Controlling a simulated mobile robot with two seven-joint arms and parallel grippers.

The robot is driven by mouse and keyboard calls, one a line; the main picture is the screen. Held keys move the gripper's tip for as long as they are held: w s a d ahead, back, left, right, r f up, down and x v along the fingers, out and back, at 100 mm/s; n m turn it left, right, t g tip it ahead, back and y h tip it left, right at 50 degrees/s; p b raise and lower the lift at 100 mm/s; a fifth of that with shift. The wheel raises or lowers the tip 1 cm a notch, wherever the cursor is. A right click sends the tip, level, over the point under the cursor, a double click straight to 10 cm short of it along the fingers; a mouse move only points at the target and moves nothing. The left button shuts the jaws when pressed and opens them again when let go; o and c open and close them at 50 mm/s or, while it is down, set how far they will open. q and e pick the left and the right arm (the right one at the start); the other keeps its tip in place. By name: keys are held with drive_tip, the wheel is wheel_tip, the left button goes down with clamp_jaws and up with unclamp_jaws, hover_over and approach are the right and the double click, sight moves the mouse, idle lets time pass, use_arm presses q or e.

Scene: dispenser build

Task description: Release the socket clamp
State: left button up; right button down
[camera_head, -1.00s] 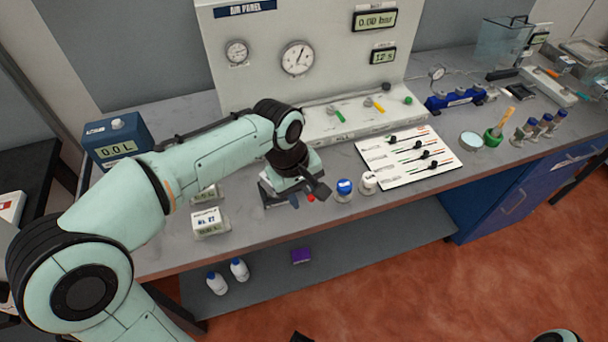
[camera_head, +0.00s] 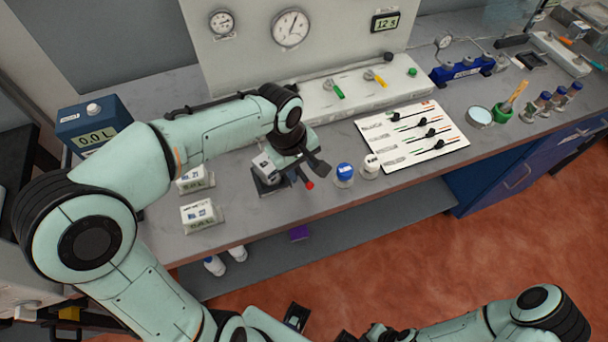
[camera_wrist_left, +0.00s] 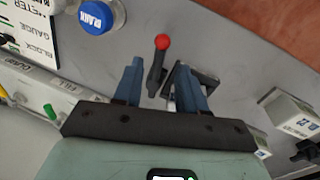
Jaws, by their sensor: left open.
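The socket clamp is a small dark device (camera_head: 266,186) on the bench, with a lever that ends in a red ball (camera_head: 309,186). My left gripper (camera_head: 305,174) is over it and hides part of it. In the left wrist view the black lever with its red ball (camera_wrist_left: 162,42) stands between the two blue fingers of my left gripper (camera_wrist_left: 158,72). The fingers are open, with visible gaps to the lever. My right arm shows at the bottom right of the head view; its gripper cannot be made out clearly.
A blue-capped bottle (camera_head: 344,172) and a white-capped one (camera_head: 371,165) stand close to the right of the clamp. White labelled boxes (camera_head: 200,216) stand to its left. A white board with black sliders (camera_head: 414,136) lies further right. The air panel (camera_head: 345,95) is behind.

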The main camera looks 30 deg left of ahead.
sight(305, 179)
use_arm(q)
drive_tip(key=shift+w+d+f, duration=0.1)
drive_tip(key=shift+w+f, duration=0.15)
drive_tip(key=shift+f, duration=0.9)
drive_tip(key=shift+w+d+f, duration=0.1)
drive_tip(key=shift+w+f, duration=0.1)
drive_tip(key=shift+f, duration=0.9)
use_arm(e)
drive_tip(key=shift+s+f, duration=0.15)
drive_tip(key=shift+f, duration=0.1)
use_arm(q)
clamp_jaws()
drive_tip(key=shift+m, duration=0.4)
drive_tip(key=shift+s+a+m, duration=0.35)
drive_tip(key=shift+s+m, duration=0.1)
drive_tip(key=shift+m, duration=0.15)
unclamp_jaws()
drive_tip(key=shift+d, duration=0.1)
use_arm(e)
drive_tip(key=shift+s+a, duration=0.3)
drive_tip(key=shift+s, duration=0.1)
